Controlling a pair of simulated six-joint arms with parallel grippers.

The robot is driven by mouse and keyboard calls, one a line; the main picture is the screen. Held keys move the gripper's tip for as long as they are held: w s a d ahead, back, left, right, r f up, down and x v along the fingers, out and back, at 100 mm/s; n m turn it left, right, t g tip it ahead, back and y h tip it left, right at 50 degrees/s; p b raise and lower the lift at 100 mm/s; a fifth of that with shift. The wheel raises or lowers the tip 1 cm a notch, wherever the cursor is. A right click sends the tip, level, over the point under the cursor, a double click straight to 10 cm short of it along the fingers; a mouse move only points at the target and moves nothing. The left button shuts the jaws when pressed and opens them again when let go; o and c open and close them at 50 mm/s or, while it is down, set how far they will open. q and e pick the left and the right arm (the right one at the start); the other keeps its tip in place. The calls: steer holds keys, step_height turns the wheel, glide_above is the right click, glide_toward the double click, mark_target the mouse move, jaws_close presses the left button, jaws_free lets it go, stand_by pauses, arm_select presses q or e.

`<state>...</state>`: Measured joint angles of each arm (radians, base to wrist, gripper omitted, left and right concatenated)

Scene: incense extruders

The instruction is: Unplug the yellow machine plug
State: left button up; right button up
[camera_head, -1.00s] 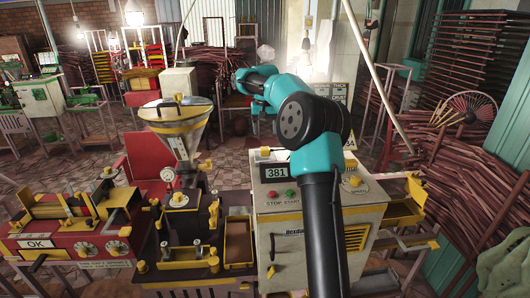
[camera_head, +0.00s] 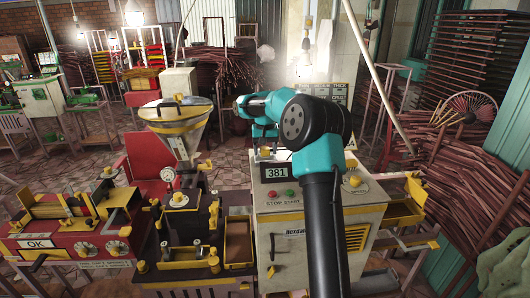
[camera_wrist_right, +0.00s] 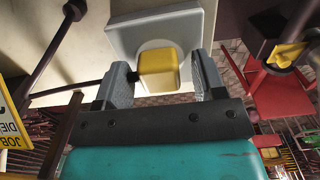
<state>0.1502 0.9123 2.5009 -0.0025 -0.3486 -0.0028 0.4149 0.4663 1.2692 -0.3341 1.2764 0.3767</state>
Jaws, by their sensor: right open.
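The yellow plug (camera_wrist_right: 158,70) is a small block seated in a round grey socket on a pale plate (camera_wrist_right: 190,28). In the right wrist view my right gripper (camera_wrist_right: 161,82) is open, with one finger on each side of the plug. A gap shows beside the right finger; I cannot tell whether the left one touches. In the head view my right gripper (camera_head: 265,147) points down at the back top of the cream machine (camera_head: 300,225) with the 381 display. There the plug is too small and covered to make out clearly. My left gripper is not in view.
A hopper (camera_head: 178,118) and a black-and-yellow extruder (camera_head: 185,225) stand left of the cream machine. A red machine (camera_head: 75,230) is at far left. A yellow tray (camera_head: 402,212) juts out on the right. Bundled sticks (camera_head: 445,185) fill the right side.

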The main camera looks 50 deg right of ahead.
mark_target(265, 148)
stand_by(0.9)
jaws_close()
steer(key=shift+r, duration=0.1)
stand_by(0.3)
steer(key=shift+r, duration=0.25)
steer(key=shift+r, duration=2.65)
